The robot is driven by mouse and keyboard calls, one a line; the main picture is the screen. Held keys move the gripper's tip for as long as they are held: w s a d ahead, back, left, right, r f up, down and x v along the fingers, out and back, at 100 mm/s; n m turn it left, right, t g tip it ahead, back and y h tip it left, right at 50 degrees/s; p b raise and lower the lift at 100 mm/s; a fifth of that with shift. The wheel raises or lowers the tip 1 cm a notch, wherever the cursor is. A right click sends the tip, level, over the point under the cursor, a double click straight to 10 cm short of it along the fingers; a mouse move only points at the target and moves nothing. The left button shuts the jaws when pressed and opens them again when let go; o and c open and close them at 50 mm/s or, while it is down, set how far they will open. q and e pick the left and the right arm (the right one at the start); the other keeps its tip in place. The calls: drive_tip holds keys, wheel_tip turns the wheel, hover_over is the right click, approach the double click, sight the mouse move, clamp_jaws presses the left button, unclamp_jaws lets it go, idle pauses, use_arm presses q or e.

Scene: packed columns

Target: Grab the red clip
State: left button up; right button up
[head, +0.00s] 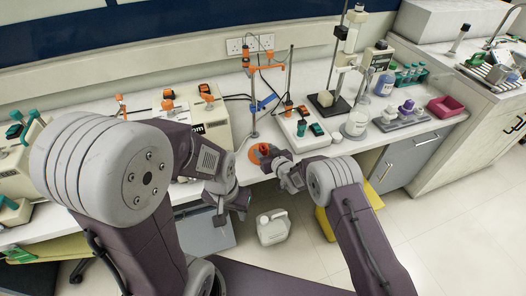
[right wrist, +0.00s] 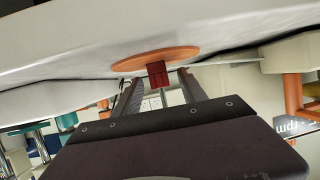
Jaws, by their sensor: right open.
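The red clip (right wrist: 158,74) shows in the right wrist view as a small dark red block in front of an orange disc. In the head view the red clip (head: 264,149) is at the bench's front edge, by the orange disc (head: 254,157). My right gripper (right wrist: 158,90) is open, its two fingers on either side of the clip in the picture; I cannot tell whether they touch it. In the head view my right gripper (head: 277,164) is close beside the clip. My left gripper (head: 238,207) hangs lower, in front of the bench; its jaws are unclear.
A stand with orange clamps (head: 252,100) rises behind the clip. A white device with small bottles (head: 305,130) and a glass flask (head: 356,124) stand to the right on the bench. A white jug (head: 272,230) and a yellow bin (head: 325,222) are on the floor below.

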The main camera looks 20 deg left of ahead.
sight(265, 153)
drive_tip(key=shift+w+a, duration=0.1)
drive_tip(key=shift+w, duration=0.05)
clamp_jaws()
wheel_tip(265, 153, up, 10)
idle(0.4)
